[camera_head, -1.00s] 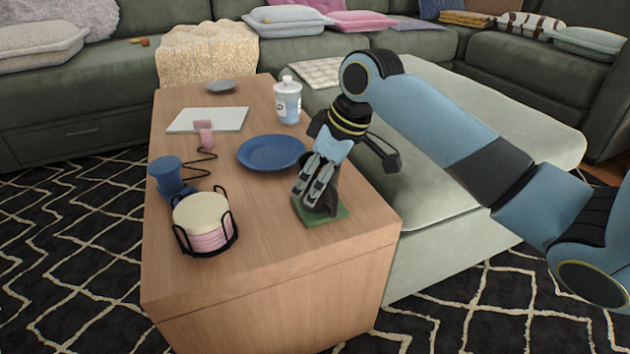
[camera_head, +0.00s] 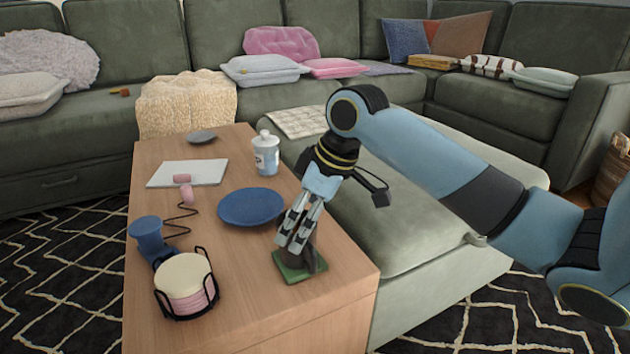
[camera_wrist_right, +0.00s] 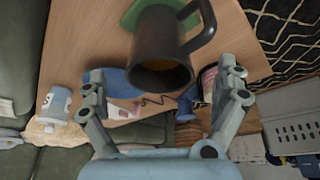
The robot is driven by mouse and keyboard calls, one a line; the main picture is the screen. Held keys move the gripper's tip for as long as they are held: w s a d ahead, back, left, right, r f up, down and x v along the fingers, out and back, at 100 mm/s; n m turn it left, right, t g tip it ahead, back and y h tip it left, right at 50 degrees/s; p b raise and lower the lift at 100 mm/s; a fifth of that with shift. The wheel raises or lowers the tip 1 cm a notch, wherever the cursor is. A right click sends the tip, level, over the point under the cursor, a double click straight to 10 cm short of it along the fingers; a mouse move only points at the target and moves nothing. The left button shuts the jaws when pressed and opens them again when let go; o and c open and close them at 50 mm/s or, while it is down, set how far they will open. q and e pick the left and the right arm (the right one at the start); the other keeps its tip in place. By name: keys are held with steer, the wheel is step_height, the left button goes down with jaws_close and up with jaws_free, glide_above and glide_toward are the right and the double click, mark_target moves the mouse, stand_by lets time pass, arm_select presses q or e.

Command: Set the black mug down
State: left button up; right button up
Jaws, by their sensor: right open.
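The black mug (camera_wrist_right: 160,50) stands upright on a green square coaster (camera_head: 301,268) near the right front corner of the wooden coffee table (camera_head: 246,315). In the head view my right gripper (camera_head: 291,246) covers much of the mug, and only a dark part of it (camera_head: 310,256) shows. In the right wrist view the mug's dark opening faces the camera, its handle points to the upper right, and the open fingers are spread to either side, apart from it. The coaster shows under it (camera_wrist_right: 135,14). My left gripper is out of view.
A blue plate (camera_head: 251,207) lies behind the mug.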

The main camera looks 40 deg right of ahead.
steer(key=p+v, duration=0.3)
steer(key=v, duration=0.3)
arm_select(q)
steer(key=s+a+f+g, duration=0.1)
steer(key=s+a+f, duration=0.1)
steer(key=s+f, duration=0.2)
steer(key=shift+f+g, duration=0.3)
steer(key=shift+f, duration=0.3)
arm_select(e)
steer(key=s+a+f+m+g+h, duration=0.1)
steer(key=s+f+m, duration=0.1)
steer(key=s+f, duration=0.9)
steer(key=s+a+f+m+g+h, duration=0.2)
steer(key=s+f, duration=1)
steer(key=s, duration=0.6)
steer(key=shift+s+f+m, duration=0.35)
steer(key=shift+s+m, duration=0.05)
steer(key=shift+m, duration=0.3)
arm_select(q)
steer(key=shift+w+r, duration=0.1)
arm_select(e)
steer(key=shift+a, duration=0.1)
